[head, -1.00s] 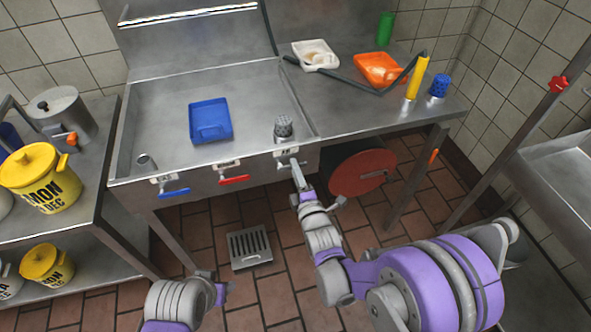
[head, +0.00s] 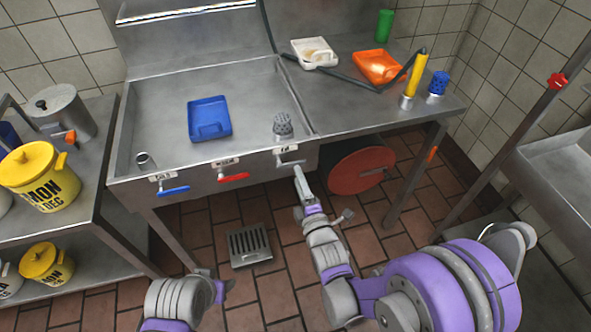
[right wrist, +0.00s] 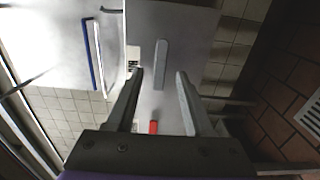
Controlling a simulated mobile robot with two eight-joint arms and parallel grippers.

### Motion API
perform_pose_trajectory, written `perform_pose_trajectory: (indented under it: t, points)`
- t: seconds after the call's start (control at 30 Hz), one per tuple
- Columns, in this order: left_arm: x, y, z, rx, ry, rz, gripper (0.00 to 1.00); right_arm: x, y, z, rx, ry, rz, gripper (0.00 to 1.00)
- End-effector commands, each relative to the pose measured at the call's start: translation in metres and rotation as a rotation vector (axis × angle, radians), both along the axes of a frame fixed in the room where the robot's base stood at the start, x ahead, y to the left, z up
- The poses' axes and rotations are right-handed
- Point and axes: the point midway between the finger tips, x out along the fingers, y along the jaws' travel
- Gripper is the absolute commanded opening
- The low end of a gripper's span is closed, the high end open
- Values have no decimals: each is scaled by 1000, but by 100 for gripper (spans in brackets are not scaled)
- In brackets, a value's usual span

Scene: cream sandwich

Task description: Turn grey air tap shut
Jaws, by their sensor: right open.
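The grey air tap (head: 290,163) is on the front panel of the steel sink unit, under a small white label, right of the red and blue taps. Its lever lies sideways along the panel, pointing right. My right gripper (head: 299,171) is open just below and in front of it, and looks empty. In the right wrist view a grey bar, which looks like the lever (right wrist: 161,62), shows between and beyond the open fingertips (right wrist: 160,74). I see no contact.
The red tap (head: 233,177) and blue tap (head: 173,190) sit left along the same panel. A red disc-shaped reel (head: 362,171) is under the counter at the right. A floor drain (head: 250,246) lies below. Yellow buckets (head: 38,178) stand on the left shelf.

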Motion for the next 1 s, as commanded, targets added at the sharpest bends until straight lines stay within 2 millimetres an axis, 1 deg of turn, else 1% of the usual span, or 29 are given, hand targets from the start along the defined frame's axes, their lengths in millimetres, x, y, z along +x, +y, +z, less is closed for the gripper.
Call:
perform_pose_trajectory:
  t: [0.03,0.13,0.2,0.33,0.5,1.0]
  points:
    - [0,0,0,0,0,0,52,-11,-4,0,0,0,0,52]
    - [0,0,-2,0,0,0,52,-29,-10,0,-1,0,0,52]
    - [0,0,-2,0,1,0,52,-40,-13,0,-1,0,0,52]
    - [0,0,-3,0,1,0,52,-54,-18,0,-1,0,0,52]
    - [0,0,-3,0,1,0,52,-59,-19,0,-1,0,0,52]
    - [0,0,-3,0,1,0,52,-59,-20,0,2,4,-1,52]
